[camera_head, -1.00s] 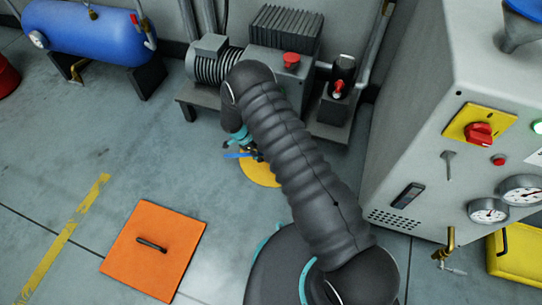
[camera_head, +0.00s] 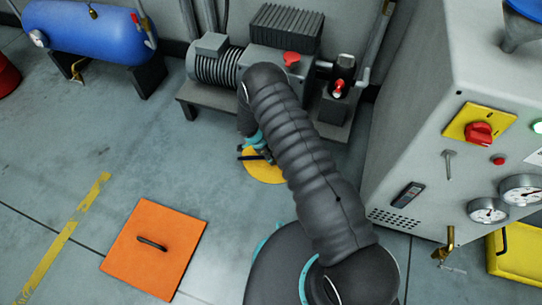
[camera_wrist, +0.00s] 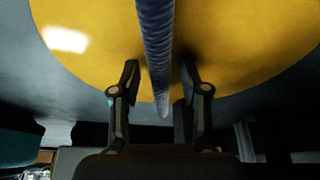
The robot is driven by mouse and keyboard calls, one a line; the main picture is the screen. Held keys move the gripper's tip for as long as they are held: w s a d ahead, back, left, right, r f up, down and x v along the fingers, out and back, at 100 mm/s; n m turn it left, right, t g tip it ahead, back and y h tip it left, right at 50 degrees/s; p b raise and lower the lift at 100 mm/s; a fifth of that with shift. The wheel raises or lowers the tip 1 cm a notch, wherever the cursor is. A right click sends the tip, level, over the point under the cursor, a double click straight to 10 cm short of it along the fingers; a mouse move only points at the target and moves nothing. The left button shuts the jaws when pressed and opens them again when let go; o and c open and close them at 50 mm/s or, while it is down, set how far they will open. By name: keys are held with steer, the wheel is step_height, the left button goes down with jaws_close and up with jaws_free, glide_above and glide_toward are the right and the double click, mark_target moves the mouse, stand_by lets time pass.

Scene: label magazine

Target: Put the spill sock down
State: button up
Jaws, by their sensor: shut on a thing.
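The spill sock (camera_wrist: 156,50) is a long, dark blue-grey ribbed roll, running lengthwise between the fingers in the wrist view. My gripper (camera_wrist: 160,88) is shut on it. Behind the sock in the wrist view is a round yellow disc (camera_wrist: 235,40), with dark shadow patches near the fingers. In the head view my gripper (camera_head: 256,154) is over the yellow disc (camera_head: 266,175) on the floor, largely covered by my arm. The sock is hard to make out there. I cannot tell whether it touches the disc.
A grey machine on a low stand (camera_head: 215,98) is just behind the disc. A grey cabinet (camera_head: 400,160) with gauges stands to the right. An orange square plate (camera_head: 180,262) with a dark handle lies front left. A blue tank (camera_head: 85,35) is back left. Floor between is clear.

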steer(key=shift+f, duration=0.2)
steer(key=o, duration=1.3)
steer(key=shift+r, duration=0.1)
